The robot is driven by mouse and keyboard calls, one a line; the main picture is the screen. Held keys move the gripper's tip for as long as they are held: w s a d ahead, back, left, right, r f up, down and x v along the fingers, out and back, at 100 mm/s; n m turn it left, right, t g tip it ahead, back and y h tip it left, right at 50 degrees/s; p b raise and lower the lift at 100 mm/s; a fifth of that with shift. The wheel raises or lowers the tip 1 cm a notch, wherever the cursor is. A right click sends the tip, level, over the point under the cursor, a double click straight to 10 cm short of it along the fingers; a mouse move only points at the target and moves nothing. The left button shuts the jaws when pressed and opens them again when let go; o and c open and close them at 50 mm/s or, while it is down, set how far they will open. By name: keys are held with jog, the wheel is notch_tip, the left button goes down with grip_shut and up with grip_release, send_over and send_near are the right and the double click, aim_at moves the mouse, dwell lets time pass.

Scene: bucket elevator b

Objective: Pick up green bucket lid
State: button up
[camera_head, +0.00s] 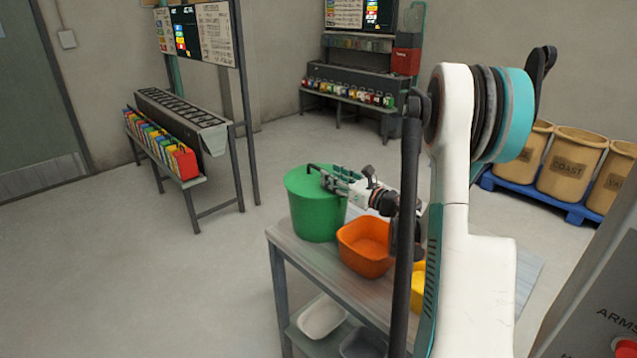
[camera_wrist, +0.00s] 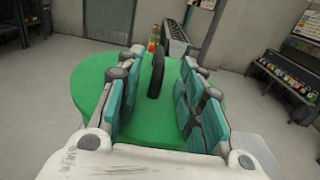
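The green bucket (camera_head: 318,214) stands upright on the left end of the grey table, with its flat green lid (camera_head: 300,183) on top. In the wrist view the lid (camera_wrist: 92,85) fills the middle, and a dark upright handle (camera_wrist: 157,73) rises from it. My gripper (camera_head: 318,170) is over the lid from the right. In the wrist view its teal-padded fingers (camera_wrist: 157,90) are spread on both sides of the handle, with gaps to each side. Nothing is held. My arm hides part of the table in the head view.
An orange bin (camera_head: 364,247) sits on the table (camera_head: 292,247) just right of the bucket, and a yellow bin (camera_head: 418,287) is partly hidden by my arm. Pale and grey bins are on the shelf below. Brown barrels (camera_head: 569,165) stand at the right. The floor at left is clear.

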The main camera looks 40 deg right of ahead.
aim_at(318, 175)
jog(key=w, duration=0.1)
jog(key=w+b, duration=0.1)
jog(key=w, duration=0.1)
jog(key=w+a+b, duration=0.1)
jog(key=w, duration=0.1)
jog(key=shift+w, duration=0.1)
grip_shut()
